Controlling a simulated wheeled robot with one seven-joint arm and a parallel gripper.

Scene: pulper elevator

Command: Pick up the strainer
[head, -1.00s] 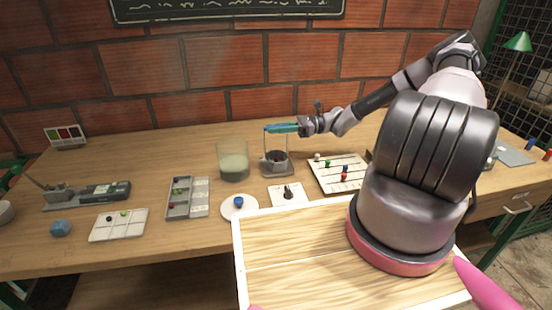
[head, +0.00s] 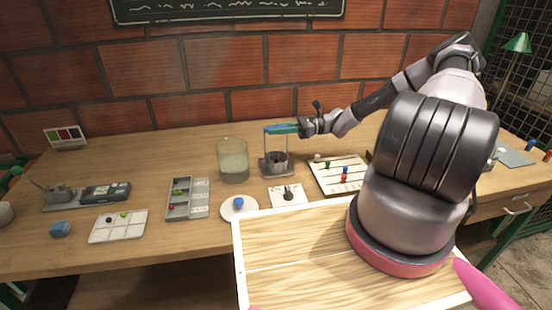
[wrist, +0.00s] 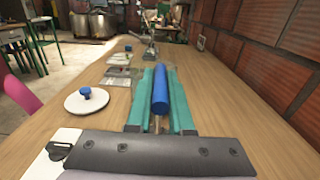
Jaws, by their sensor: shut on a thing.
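The strainer's blue grip (wrist: 161,92) lies lengthwise between the two teal fingers of my gripper (wrist: 160,100) in the wrist view. My gripper (head: 283,129) is shut on it. In the head view, thin uprights run down from the grip to the strainer's dark basket (head: 277,158), low at the grey metal stand (head: 277,171) on the table. I cannot tell whether the basket touches the stand. The basket is hidden in the wrist view.
A glass jar with greenish liquid (head: 233,165) stands just left of the stand. A white plate with a blue knob (head: 239,208), a white tile (head: 288,196) and a peg board (head: 341,175) lie nearby. A brick wall (head: 210,62) rises behind the table.

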